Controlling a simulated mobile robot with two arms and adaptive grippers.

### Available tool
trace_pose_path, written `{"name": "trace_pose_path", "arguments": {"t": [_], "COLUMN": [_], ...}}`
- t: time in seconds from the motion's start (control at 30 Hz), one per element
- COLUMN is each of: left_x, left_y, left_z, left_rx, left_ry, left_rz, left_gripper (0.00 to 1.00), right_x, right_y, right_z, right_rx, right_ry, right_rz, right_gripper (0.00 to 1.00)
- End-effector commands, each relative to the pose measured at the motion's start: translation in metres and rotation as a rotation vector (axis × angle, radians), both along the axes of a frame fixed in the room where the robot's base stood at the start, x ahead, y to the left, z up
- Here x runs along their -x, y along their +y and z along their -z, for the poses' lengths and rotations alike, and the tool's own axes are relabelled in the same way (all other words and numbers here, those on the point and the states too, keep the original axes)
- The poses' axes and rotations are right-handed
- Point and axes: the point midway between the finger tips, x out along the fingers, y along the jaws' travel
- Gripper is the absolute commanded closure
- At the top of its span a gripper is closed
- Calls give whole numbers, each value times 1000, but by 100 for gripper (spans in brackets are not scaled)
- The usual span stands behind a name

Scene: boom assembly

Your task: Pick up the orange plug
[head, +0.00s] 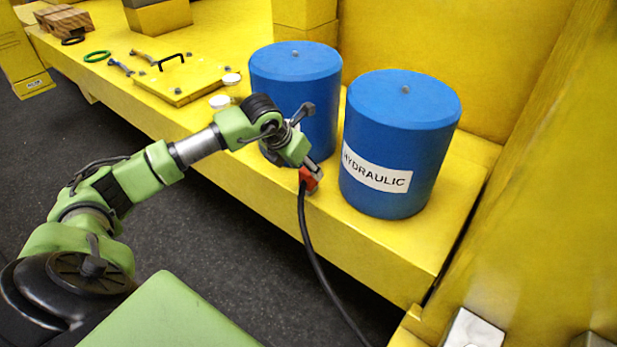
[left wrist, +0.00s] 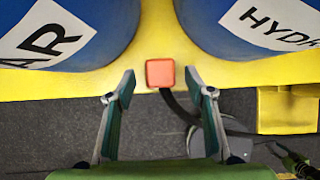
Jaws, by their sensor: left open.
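The orange plug (head: 309,180) is at the front edge of the yellow ledge, below and between two blue drums, with a black cable hanging from it. In the left wrist view the plug (left wrist: 160,73) shows as an orange square just beyond the fingertips and between their lines. My left gripper (head: 311,168) is at the plug in the head view, partly covering it. In the left wrist view my left gripper (left wrist: 160,82) is open, one finger on each side, with nothing held. My right gripper is not in view.
Two blue drums, the left one (head: 295,75) and the one labelled HYDRAULIC (head: 400,130), stand close behind the plug. The black cable (head: 318,265) hangs towards the dark floor. A yellow panel (head: 180,80), a green ring (head: 97,56) and small tools lie farther left on the ledge.

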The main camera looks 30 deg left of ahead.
Motion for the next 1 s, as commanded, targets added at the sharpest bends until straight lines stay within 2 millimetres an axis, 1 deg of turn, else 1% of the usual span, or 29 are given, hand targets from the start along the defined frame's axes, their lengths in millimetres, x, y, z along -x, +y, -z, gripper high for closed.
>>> {"name": "trace_pose_path", "arguments": {"t": [0.03,0.1,0.27,0.5,0.53,0.57,0.6,0.67,0.7,1.0], "left_x": [-3,-7,-15,-16,-16,-16,-16,-16,-16,-17], "left_y": [-2,-2,-3,-2,-2,-2,-2,-2,-2,-2], "left_z": [2,11,26,29,29,29,29,29,29,26], "left_rx": [3,3,2,1,1,1,1,1,1,2], "left_ry": [5,3,2,0,0,0,0,0,0,-4], "left_rz": [0,0,0,0,0,0,0,0,0,0], "left_gripper": [51,51,51,51,57,64,75,90,100,100], "right_x": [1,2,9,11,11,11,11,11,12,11], "right_y": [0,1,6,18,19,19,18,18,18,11], "right_z": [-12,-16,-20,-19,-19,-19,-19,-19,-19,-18], "right_rx": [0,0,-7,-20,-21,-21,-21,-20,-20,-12], "right_ry": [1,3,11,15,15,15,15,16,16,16], "right_rz": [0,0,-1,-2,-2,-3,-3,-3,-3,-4], "right_gripper": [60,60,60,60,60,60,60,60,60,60]}}
